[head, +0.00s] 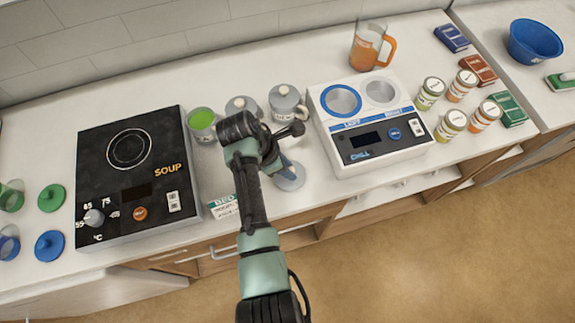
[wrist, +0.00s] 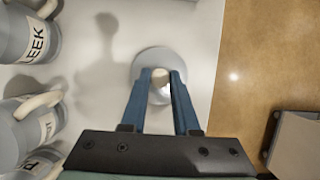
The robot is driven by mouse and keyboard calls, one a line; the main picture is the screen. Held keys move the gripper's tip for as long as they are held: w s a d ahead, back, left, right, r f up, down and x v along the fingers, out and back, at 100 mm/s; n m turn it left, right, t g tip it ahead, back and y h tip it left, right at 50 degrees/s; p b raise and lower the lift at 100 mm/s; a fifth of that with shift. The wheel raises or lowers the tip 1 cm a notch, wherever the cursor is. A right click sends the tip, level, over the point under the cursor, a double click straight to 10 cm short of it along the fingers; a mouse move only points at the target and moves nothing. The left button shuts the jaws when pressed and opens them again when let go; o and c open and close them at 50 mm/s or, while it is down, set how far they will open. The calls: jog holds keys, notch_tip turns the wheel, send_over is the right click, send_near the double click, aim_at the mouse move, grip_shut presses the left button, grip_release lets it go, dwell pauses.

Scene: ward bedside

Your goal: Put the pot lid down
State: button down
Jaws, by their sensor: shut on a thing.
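The pot lid (head: 290,179) is a round grey-blue disc with a pale knob, near the front edge of the white counter. In the wrist view the lid (wrist: 148,58) lies between and beyond my fingertips. My gripper (head: 283,164) is shut on its knob, with the two blue fingers (wrist: 160,78) on either side. I cannot tell whether the lid touches the counter or hangs just above it. Grey pots stand behind my gripper: one shows bright green at its top (head: 202,121), and two have grey lids (head: 241,107) (head: 285,98). My arm partly hides this area.
A black soup hotplate (head: 100,190) stands left and a white chill unit (head: 370,150) right. A label card (head: 223,207) lies by the front edge. Labelled pots (wrist: 32,120) line the wrist view's left side. Bare counter (wrist: 85,80) lies between them and the lid.

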jog(key=shift+f, duration=0.15)
jog(key=c, duration=0.7)
grip_release()
jog(key=shift+o, duration=0.2)
